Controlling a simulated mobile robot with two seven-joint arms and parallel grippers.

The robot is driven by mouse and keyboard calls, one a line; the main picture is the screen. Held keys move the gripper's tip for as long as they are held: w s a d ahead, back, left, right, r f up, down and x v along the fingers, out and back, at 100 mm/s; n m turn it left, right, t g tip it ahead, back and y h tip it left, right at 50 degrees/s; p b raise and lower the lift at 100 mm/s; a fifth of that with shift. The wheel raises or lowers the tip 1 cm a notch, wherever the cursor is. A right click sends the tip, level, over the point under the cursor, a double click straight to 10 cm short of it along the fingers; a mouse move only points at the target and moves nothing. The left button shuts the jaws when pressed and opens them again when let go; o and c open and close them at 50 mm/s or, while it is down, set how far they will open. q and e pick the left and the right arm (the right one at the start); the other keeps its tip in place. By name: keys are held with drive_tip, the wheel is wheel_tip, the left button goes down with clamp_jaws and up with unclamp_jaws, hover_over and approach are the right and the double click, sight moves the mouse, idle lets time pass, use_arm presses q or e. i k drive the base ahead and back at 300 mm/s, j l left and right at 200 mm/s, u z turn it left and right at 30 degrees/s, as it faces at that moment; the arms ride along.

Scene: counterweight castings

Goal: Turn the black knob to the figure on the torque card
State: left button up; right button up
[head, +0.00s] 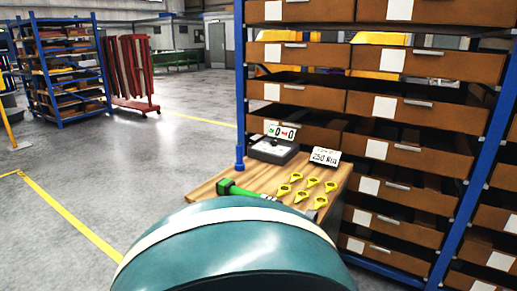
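The torque card (324,157) is a small white sign on the wooden bench top, reading what looks like "250 Nm". A dark box with a pale face (272,150) stands to its left on the bench, with a small white display (280,132) at its back showing green and red marks and zeros. A green tool (236,190) lies at the bench's left edge, its far length partly hidden. I cannot make out the black knob at this size. Neither of my grippers is in view.
Several yellow tags (297,177) lie on the bench (208,190). A large teal rounded surface with a cream band fills the bottom middle, hiding the bench's near part. A blue rack with brown drawers (410,109) stands behind and right. Open grey floor lies left.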

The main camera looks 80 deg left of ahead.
sight(273, 141)
drive_tip(key=u, duration=2.5)
